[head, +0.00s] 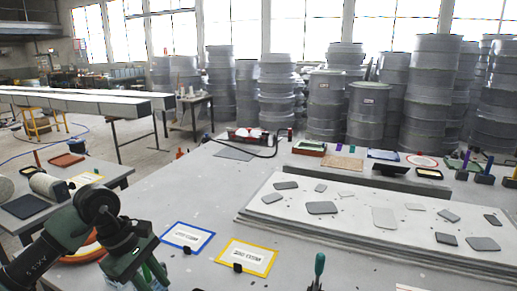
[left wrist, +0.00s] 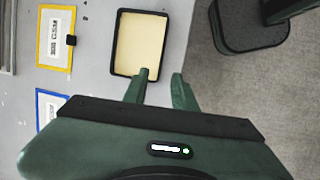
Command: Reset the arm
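My left arm (head: 75,225) comes in from the left of the head view, with its dark green gripper low over the table's near left edge. In the left wrist view the two fingers of my left gripper (left wrist: 162,82) stand apart with nothing between them. The fingertips are beside the near end of a black-rimmed tray with a cream inside (left wrist: 140,42); I cannot tell how high they are above it. My right arm and gripper are in neither view.
A blue-framed card (head: 188,237) and a yellow-framed card (head: 246,257) lie right of my left gripper. A green-handled tool (head: 319,266) stands at the front edge. A pale slab (head: 350,228) with several grey pieces fills the right. The table's middle (head: 195,190) is clear.

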